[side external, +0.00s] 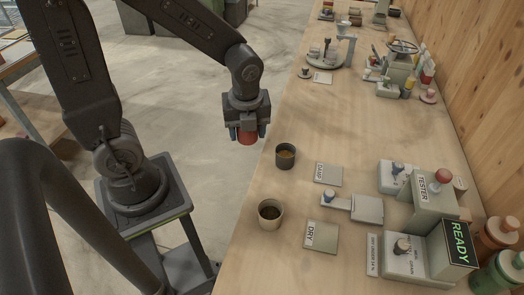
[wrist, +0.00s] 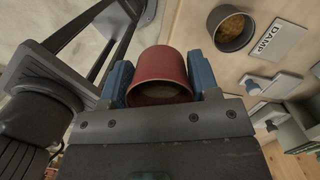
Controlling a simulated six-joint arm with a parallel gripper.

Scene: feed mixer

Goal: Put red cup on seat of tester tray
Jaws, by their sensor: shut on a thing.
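My gripper (side external: 247,133) is shut on the red cup (side external: 247,138), with a blue finger pad on each side of it. The cup is held in the air near the left edge of the bench. In the wrist view the red cup (wrist: 163,72) sits between the blue fingers, and pale contents show inside. The tester (side external: 434,187) has a red knob, a lit READY screen (side external: 459,243) and a tray (side external: 367,208) on its left side. The tray looks empty and lies to the lower right of my gripper.
A dark cup (side external: 285,156) stands by the DAMP card (side external: 328,174), and a pale cup (side external: 270,212) by the DRY card (side external: 321,235). Bottles (side external: 497,235) stand at the right. The bench (side external: 300,115) is clear between the near cups and the far scale.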

